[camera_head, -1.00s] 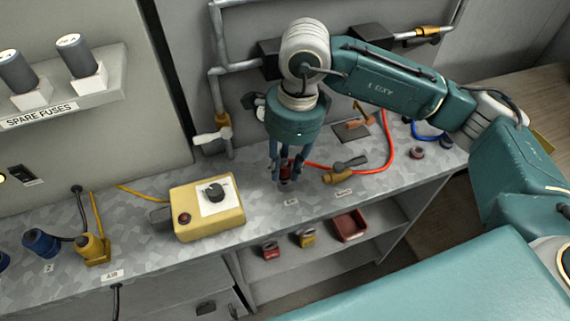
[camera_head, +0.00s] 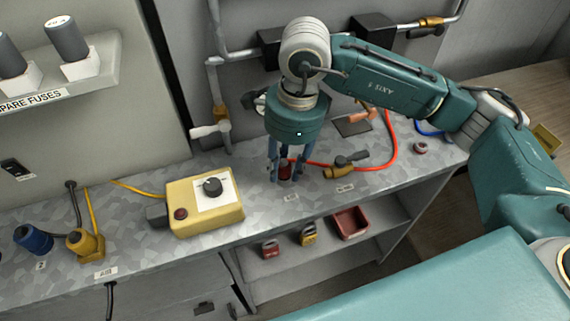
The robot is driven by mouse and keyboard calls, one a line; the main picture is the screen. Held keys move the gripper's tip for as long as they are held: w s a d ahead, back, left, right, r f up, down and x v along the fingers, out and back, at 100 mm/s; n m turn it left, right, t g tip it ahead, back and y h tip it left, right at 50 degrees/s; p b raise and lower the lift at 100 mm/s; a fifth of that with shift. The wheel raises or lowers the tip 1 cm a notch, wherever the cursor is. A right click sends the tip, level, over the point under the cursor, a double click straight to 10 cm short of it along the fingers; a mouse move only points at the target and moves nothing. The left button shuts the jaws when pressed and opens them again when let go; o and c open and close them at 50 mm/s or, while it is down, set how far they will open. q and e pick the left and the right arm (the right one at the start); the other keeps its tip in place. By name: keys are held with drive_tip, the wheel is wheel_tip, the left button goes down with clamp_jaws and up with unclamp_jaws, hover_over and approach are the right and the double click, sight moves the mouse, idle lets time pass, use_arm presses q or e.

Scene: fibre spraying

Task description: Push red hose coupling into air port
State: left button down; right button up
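The red hose coupling (camera_head: 285,172) stands roughly upright at the worktop, behind a small label (camera_head: 291,198) too small to read. The red hose (camera_head: 375,165) runs right from it, then curves back toward the wall. My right gripper (camera_head: 287,177) points down over the coupling. Its fingers are spread on both sides with visible gaps, so it looks open around the coupling. The air port is not clearly visible; the coupling and fingers cover that spot, and I cannot tell how deep the coupling sits. My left gripper is out of view.
A brass valve with a dark handle (camera_head: 342,168) is close right of the coupling. A yellow control box (camera_head: 205,203) stands to the left. Blue (camera_head: 33,239) and yellow (camera_head: 85,243) connectors are farther left. A lower shelf holds padlocks and a red tray (camera_head: 349,223).

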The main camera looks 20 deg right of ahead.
drive_tip(key=shift+o, duration=1)
wheel_tip(320, 180, up, 12)
drive_tip(key=d, duration=0.1)
drive_tip(key=shift+s, duration=0.3)
drive_tip(key=shift+d, duration=0.1)
